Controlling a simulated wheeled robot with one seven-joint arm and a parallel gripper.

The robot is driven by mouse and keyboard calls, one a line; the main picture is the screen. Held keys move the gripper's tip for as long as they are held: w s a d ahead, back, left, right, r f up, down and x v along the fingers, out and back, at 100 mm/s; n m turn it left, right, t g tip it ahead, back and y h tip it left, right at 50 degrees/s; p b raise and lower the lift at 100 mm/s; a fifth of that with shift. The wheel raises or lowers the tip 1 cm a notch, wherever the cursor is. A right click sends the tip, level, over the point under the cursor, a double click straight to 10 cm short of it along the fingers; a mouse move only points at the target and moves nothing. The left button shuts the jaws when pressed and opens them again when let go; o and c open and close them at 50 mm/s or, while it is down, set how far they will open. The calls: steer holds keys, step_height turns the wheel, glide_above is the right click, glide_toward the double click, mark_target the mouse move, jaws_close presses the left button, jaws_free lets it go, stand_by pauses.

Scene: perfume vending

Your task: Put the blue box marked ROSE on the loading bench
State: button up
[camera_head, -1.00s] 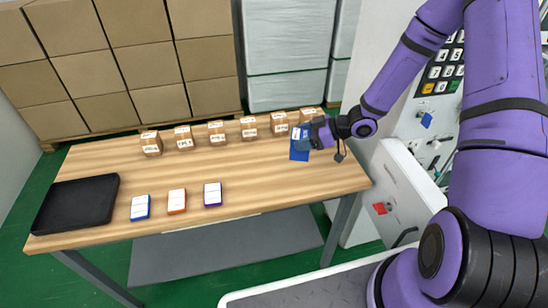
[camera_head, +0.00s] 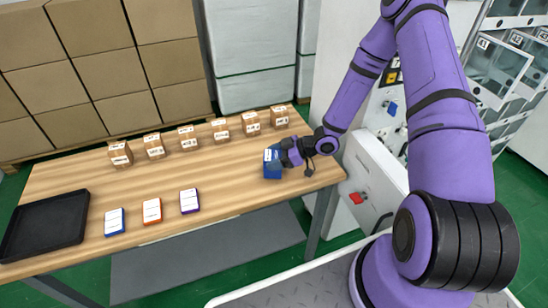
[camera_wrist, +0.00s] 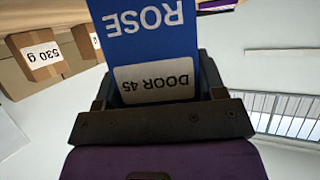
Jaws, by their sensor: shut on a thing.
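The blue box marked ROSE (camera_wrist: 150,50) fills the upper middle of the wrist view, upside down, with a white label reading DOOR 45. My gripper (camera_wrist: 160,105) is shut on it. In the head view the blue box (camera_head: 272,165) is at the right part of the wooden bench (camera_head: 240,202), with my gripper (camera_head: 283,158) at its right side. I cannot tell whether the box touches the bench top or is held just above it.
Several brown weight boxes (camera_head: 187,138) line the bench's back edge. A black tray (camera_head: 45,230) lies at the left end. Blue (camera_head: 114,222), orange (camera_head: 152,211) and purple (camera_head: 189,200) labelled boxes are near the front. The bench between the rows is clear. A white cabinet (camera_head: 362,190) stands right.

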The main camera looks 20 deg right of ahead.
steer(key=shift+f, duration=0.15)
steer(key=o, duration=1)
